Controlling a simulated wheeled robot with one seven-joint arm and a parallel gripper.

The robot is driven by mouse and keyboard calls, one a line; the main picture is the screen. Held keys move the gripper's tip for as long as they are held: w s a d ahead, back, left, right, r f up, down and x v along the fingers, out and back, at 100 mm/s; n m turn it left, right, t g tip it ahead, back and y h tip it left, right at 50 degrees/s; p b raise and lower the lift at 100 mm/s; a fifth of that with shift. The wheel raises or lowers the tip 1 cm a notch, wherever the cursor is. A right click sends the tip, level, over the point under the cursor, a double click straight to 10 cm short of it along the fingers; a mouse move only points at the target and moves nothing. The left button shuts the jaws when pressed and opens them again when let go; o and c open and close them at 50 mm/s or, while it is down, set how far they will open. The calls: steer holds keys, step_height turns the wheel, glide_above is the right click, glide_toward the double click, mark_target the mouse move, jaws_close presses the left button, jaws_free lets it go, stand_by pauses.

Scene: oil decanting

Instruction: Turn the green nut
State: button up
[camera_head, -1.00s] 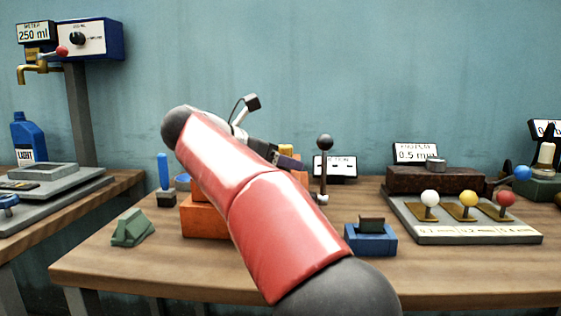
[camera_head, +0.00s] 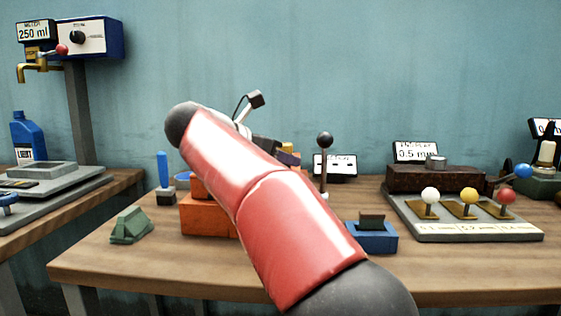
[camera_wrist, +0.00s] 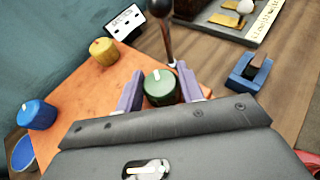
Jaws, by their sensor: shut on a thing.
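The green nut (camera_wrist: 159,88) shows in the wrist view, a round knob with a pale mark on top, standing on the orange block (camera_wrist: 92,112). The block also shows in the head view (camera_head: 207,217). My gripper (camera_wrist: 160,92) is shut on the green nut, with a purple finger on either side of it. In the head view my red arm hides the green nut and most of my gripper.
A yellow nut (camera_wrist: 104,51) and a blue nut (camera_wrist: 37,114) stand on the same block. A lever with a dark ball (camera_head: 325,140) rises close behind the gripper. A blue holder (camera_head: 371,237) stands to the right. A green wedge (camera_head: 131,225) lies at the left.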

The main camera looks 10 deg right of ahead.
steer(key=n+t+y+b, duration=0.2)
steer(key=n+t, duration=0.1)
steer(key=shift+s+f+n+t+b, duration=0.1)
steer(key=shift+n+t+b, duration=0.2)
steer(key=shift+n+t+y, duration=0.9)
steer(key=shift+n+y, duration=0.5)
steer(key=shift+y, duration=0.2)
steer(key=o, duration=1)
steer(key=v, duration=0.7)
steer(key=shift+s+a, duration=0.1)
steer(key=shift+s, duration=0.2)
